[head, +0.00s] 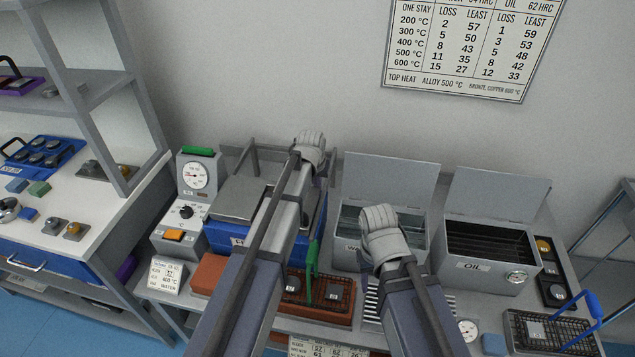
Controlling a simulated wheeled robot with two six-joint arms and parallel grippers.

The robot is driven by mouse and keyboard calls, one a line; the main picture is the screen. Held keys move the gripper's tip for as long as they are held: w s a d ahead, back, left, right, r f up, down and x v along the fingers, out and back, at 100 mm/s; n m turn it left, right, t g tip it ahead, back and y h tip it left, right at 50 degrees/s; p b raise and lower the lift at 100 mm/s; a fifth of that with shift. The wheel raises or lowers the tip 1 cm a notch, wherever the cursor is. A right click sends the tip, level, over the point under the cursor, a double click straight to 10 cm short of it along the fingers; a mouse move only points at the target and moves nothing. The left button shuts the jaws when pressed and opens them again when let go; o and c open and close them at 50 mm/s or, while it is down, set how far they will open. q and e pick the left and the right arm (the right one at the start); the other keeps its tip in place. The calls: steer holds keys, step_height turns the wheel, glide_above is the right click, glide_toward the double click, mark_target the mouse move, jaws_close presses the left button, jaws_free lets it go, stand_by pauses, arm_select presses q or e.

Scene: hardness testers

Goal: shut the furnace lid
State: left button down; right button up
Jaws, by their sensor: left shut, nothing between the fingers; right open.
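The blue furnace (238,242) stands on the bench left of centre, its label partly hidden by my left arm. A grey lid plate (240,198) lies roughly flat over the visible left part of its top; the right part is hidden, so I cannot tell if it is fully seated. My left gripper (310,145) is shut and empty, above the furnace's back right area; contact with the lid cannot be seen. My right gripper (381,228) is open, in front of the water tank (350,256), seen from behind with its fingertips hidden.
The oil tank (487,268) stands to the right, its lid (500,193) raised like the water tank's lid (388,178). A gauge panel (194,178) stands left of the furnace. A basket with a green handle (312,272) sits in front; another with a blue handle (592,305) is at right.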

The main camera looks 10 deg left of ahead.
arm_select(q)
steer(key=shift+s+f, duration=0.1)
steer(key=shift+s, duration=0.2)
step_height(320, 180, up, 10)
steer(key=w+p, duration=0.1)
steer(key=p, duration=0.8)
steer(key=shift+w+f, duration=0.15)
steer(key=shift+f, duration=0.05)
